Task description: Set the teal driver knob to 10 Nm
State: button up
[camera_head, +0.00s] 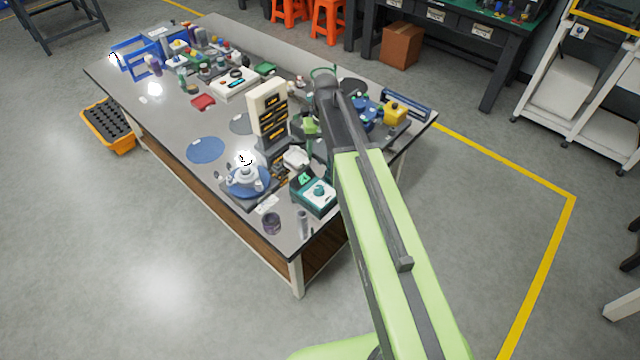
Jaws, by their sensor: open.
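The teal driver unit (313,194) stands near the front right corner of the table. Its pale top face carries a small round teal knob (319,190), and a lit green display sits at its left. The knob's setting is too small to read. My gripper (309,147) hangs below the far end of my arm, above the table and behind the driver unit in the picture. It is apart from the knob, with nothing visible held in it. My arm hides part of the gripper and the table to its right; the fingertips are hard to make out.
A beige rack (267,108) with dark slots stands left of my gripper. A white-and-blue round device (247,178) is left of the driver. A dark cup (272,223) and a grey cylinder (303,224) stand near the front edge.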

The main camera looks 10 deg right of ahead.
aim_at(319, 188)
jog(key=f+b, duration=1.6)
jog(key=f, duration=0.1)
jog(key=shift+a+f+b, duration=0.1)
jog(key=shift+a+b, duration=0.2)
jog(key=shift+a, duration=0.1)
grip_shut()
